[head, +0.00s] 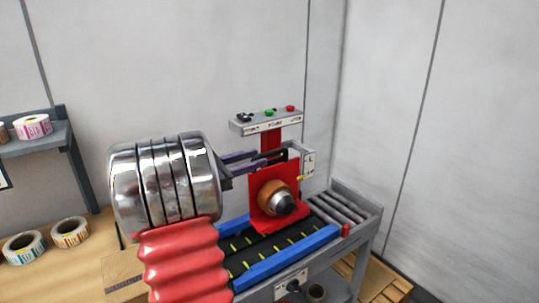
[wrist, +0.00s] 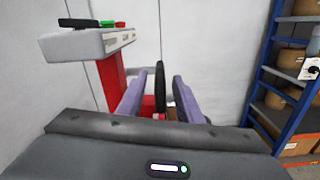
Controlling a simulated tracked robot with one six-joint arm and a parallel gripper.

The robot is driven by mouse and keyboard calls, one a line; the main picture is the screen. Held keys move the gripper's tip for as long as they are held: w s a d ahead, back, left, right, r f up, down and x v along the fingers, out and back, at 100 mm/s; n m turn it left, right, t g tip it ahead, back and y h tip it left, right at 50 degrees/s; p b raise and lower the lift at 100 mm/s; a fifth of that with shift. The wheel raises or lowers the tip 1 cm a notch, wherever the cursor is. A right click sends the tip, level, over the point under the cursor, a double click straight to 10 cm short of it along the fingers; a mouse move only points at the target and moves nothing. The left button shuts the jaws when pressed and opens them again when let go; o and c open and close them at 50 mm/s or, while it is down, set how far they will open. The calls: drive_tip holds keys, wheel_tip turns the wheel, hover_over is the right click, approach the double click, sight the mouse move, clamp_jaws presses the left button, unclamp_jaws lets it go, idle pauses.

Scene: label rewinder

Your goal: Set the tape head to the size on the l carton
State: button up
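The tape head (head: 262,180) is a red plate over the conveyor, bearing a brown tape roll (head: 272,194) with a metal end. A pale scale plate (head: 309,162) marked L stands at its upper right. A small yellow pointer (head: 300,178) sits below the letter. In the wrist view, a thin black part (wrist: 160,88), perhaps a wheel seen edge-on, stands between the purple fingers of my gripper (wrist: 158,98). The fingers are open, with a gap on each side of it. A brown carton (head: 122,277) is partly hidden at lower left.
The conveyor has blue side rails (head: 290,257) and grey rollers (head: 340,207). A control panel (head: 268,122) with red and green buttons stands above the tape head on a red post. Label rolls (head: 70,232) lie on the left table. A blue rack (wrist: 268,75) is at right in the wrist view.

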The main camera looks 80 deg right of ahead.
sight(281, 150)
drive_tip(key=x, duration=0.6)
drive_tip(key=shift+c, duration=0.5)
clamp_jaws()
